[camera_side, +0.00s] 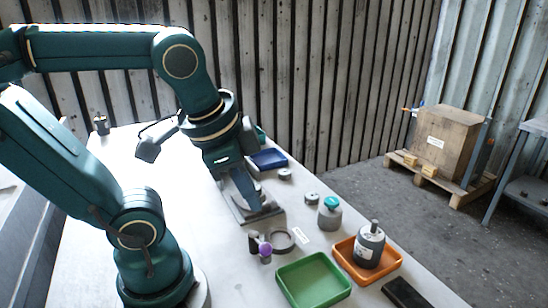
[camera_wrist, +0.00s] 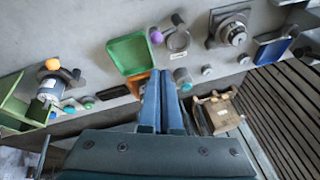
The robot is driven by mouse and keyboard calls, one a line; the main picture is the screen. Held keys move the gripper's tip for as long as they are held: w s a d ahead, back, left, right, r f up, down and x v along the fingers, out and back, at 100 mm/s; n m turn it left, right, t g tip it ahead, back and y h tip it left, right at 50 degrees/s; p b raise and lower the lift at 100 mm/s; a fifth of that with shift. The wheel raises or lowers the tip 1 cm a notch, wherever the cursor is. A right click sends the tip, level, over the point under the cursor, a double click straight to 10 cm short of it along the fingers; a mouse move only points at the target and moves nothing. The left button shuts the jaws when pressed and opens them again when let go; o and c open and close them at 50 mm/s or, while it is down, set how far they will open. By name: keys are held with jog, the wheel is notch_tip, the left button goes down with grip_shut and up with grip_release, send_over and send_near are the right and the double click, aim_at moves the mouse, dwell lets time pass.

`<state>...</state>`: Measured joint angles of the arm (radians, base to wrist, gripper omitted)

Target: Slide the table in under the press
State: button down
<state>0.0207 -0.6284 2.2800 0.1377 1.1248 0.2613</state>
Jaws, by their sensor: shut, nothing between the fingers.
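My gripper (camera_side: 246,204) is shut and empty, pointing down. In the side view its fingers overlap a grey square plate (camera_side: 268,212); I cannot tell the height between them. In the wrist view the shut fingers (camera_wrist: 160,74) stand in front of the orange tray (camera_wrist: 139,79), and the plate (camera_wrist: 213,38) carries a round grey part (camera_wrist: 231,33). At the left of the wrist view is a grey machine with an orange knob (camera_wrist: 53,64) and a green frame (camera_wrist: 14,103). It may be the press with its table, but I cannot tell surely. The side view does not show it.
On the bench are a green tray (camera_side: 313,282), an orange tray (camera_side: 390,263) holding a grey motor (camera_side: 369,246), a black ring (camera_side: 281,240), a purple knob (camera_side: 265,249), a teal-capped bottle (camera_side: 330,214) and a blue tray (camera_side: 269,159). A crate (camera_side: 447,138) stands on a pallet beyond.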

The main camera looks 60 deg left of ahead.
jog(key=w+f+m+g+y, duration=0.3)
jog(key=w+m+g+y, duration=0.35)
jog(key=w+m, duration=0.4)
notch_tip(320, 180, down, 7)
jog(key=w+m+y, duration=0.1)
jog(key=m+y, duration=0.1)
jog(key=x, duration=0.8)
jog(key=shift+w+f, duration=0.1)
jog(key=shift+a+r, duration=0.15)
jog(key=shift+a, duration=0.4)
jog(key=shift+a+r, duration=0.15)
jog(key=shift+a, duration=0.45)
jog(key=shift+s+a+r, duration=0.1)
jog(key=shift+s+a, duration=0.2)
jog(key=shift+a, duration=0.35)
